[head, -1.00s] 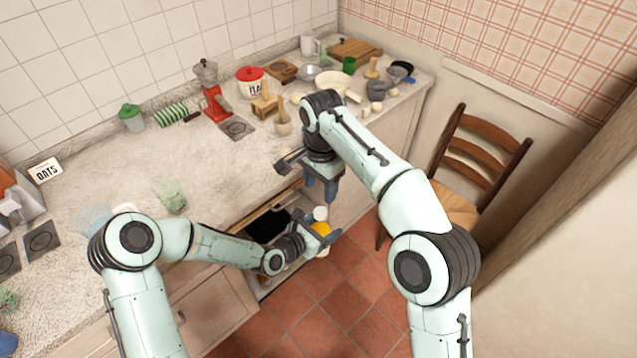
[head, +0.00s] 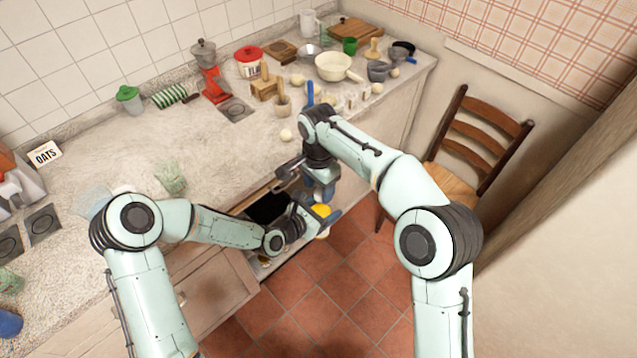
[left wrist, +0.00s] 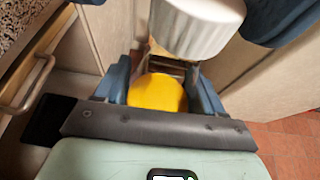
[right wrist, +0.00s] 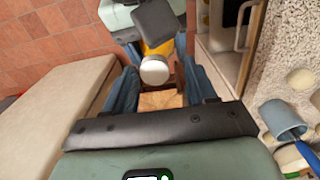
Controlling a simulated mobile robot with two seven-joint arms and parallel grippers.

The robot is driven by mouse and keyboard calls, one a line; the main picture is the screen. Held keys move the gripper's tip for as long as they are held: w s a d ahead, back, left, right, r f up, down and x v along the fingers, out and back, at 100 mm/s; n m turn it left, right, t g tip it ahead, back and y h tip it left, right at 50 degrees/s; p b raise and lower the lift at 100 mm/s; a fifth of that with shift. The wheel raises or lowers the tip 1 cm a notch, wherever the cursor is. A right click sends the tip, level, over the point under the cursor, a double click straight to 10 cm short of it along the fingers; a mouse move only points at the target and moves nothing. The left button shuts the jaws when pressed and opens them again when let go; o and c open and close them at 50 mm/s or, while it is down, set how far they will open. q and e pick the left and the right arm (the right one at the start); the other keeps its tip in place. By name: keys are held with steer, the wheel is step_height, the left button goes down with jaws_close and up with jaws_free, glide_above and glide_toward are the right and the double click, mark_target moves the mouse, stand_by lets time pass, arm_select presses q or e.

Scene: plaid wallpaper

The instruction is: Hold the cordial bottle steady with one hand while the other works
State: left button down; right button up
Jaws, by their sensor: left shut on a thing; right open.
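The cordial bottle, a yellow bottle (head: 322,210) with a white cap, is held in front of the counter. Its yellow body (left wrist: 157,92) lies between the fingers of my left gripper (left wrist: 165,82), which is shut on it. The white cap (left wrist: 196,25) sticks up past those fingers. My right gripper (head: 320,187) is open and points down over the bottle. In the right wrist view the white cap (right wrist: 155,71) shows between the tips of the right fingers (right wrist: 160,80); I cannot tell whether they reach down around it. The right gripper hides the cap in the head view.
An open drawer (head: 262,262) lies beside and below the left gripper, with a dark thing in it. The counter (head: 120,165) behind holds a cream pan (head: 333,66), a red grinder (head: 214,90) and other kitchenware. A wooden chair (head: 455,190) stands at right. The tiled floor is clear.

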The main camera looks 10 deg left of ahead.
jaws_close()
steer(key=n, duration=0.4)
steer(key=shift+a+r, duration=0.1)
steer(key=n, duration=1.3)
steer(key=shift+s+r+n, duration=0.1)
steer(key=shift+n, duration=0.3)
steer(key=n, duration=0.4)
steer(key=shift+n, duration=0.3)
steer(key=n, duration=0.8)
steer(key=shift+n, duration=0.4)
steer(key=n, duration=0.6)
steer(key=shift+n, duration=0.3)
steer(key=n, duration=0.6)
steer(key=shift+n, duration=0.4)
steer(key=n, duration=0.6)
steer(key=shift+w+r, duration=0.1)
steer(key=shift+w, duration=0.15)
